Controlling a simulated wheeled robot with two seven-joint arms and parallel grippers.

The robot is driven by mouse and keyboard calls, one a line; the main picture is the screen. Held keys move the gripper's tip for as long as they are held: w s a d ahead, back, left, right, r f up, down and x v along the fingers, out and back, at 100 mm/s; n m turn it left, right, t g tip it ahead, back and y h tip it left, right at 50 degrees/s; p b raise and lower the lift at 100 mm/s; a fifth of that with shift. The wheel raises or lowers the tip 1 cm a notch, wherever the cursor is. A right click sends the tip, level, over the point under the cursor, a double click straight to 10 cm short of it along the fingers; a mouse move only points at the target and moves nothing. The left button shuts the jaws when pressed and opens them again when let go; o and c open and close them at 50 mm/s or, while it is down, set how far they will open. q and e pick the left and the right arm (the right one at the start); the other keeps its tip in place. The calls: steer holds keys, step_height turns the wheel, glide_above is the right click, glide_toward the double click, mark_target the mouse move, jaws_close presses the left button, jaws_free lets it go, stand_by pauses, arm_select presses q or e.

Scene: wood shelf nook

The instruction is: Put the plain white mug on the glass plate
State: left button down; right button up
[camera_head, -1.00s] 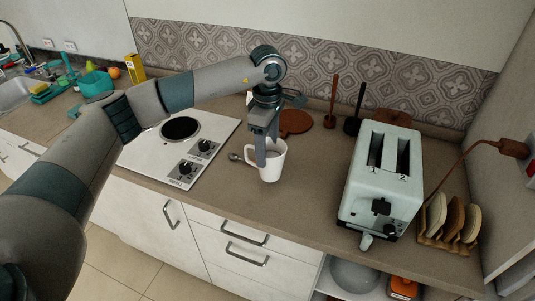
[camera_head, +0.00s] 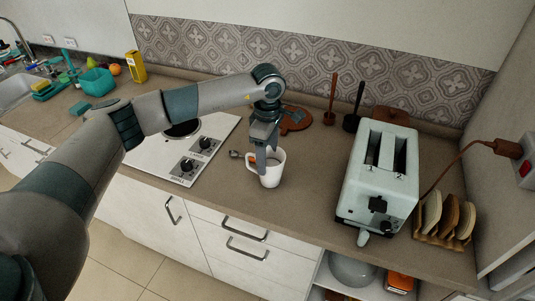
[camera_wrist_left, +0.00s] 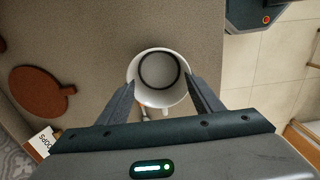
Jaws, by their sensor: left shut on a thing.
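The plain white mug (camera_head: 272,174) is upright over the counter, between the cooktop and the toaster, with its handle to the left in the head view. My left gripper (camera_head: 265,160) points down at it and is shut on its sides. In the left wrist view, the mug (camera_wrist_left: 160,72) sits between the two fingers (camera_wrist_left: 164,88), and I look down into its empty inside. I cannot tell whether its base touches the counter. I cannot make out the glass plate in any view. My right gripper does not show.
A pale toaster (camera_head: 380,180) stands to the right, with a toast rack (camera_head: 440,225) beyond it. The white cooktop (camera_head: 165,160) is at left. A brown round board (camera_head: 296,119) and utensil holders (camera_head: 330,117) are behind. Counter between mug and toaster is clear.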

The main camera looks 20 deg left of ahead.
arm_select(q)
steer(key=shift+f, duration=0.1)
steer(key=c, duration=0.7)
jaws_free()
steer(key=shift+o, duration=0.8)
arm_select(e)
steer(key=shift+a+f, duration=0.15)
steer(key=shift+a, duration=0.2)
arm_select(q)
steer(key=shift+r, duration=0.2)
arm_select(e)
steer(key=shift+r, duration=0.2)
arm_select(q)
step_height(320, 180, up, 12)
steer(key=b, duration=0.4)
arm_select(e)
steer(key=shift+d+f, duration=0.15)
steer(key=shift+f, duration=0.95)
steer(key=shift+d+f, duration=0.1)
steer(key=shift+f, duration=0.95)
